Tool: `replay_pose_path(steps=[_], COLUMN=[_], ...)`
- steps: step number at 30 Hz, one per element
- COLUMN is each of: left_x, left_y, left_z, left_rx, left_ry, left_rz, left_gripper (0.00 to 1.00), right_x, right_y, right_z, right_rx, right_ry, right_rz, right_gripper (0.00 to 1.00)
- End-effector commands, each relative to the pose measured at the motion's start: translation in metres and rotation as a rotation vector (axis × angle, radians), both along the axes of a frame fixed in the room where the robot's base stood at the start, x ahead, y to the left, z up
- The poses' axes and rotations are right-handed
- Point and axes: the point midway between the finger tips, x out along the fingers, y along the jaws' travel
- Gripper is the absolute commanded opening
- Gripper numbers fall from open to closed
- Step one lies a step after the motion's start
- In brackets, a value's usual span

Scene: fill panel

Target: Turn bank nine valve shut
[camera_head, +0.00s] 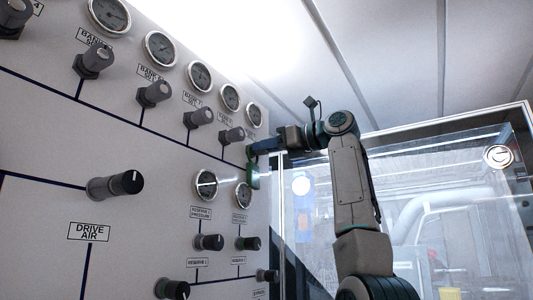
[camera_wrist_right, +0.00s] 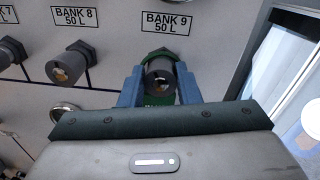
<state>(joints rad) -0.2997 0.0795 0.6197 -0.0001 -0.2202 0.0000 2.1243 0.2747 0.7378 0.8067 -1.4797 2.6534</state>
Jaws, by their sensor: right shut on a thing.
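The bank nine valve (camera_wrist_right: 160,74) is a dark round knob with a lighter end face, just below its "BANK 9 50 L" label (camera_wrist_right: 167,23) in the right wrist view. My right gripper (camera_wrist_right: 160,84) has a blue finger on each side of the knob and is shut on it. A green part shows around and below the knob. In the head view my right gripper (camera_head: 255,163) is at the panel's right edge and hides the valve. My left gripper is not in view.
The bank 8 knob (camera_wrist_right: 70,64) is close to the left of my fingers. Gauges (camera_head: 200,76) and more knobs (camera_head: 155,93) line the panel (camera_head: 60,150). A reserve gauge (camera_head: 206,185) sits below. A clear glazed frame (camera_head: 440,180) stands to the right.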

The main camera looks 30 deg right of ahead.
Motion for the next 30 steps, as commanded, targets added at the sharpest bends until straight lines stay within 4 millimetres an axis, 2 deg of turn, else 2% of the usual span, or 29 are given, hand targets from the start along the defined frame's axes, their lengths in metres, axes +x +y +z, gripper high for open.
replay_pose_path(steps=[1,15,30], left_x=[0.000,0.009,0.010], left_y=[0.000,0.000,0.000], left_z=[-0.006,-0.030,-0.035], left_rx=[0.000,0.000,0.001], left_ry=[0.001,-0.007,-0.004], left_rz=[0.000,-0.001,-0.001], left_gripper=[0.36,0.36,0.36], right_x=[0.001,0.002,0.003], right_y=[0.000,0.000,0.000], right_z=[-0.005,-0.006,-0.005], right_rx=[0.036,0.315,0.388], right_ry=[0.028,0.195,0.241], right_rz=[0.002,0.002,0.001], right_gripper=[0.07,0.07,0.07])
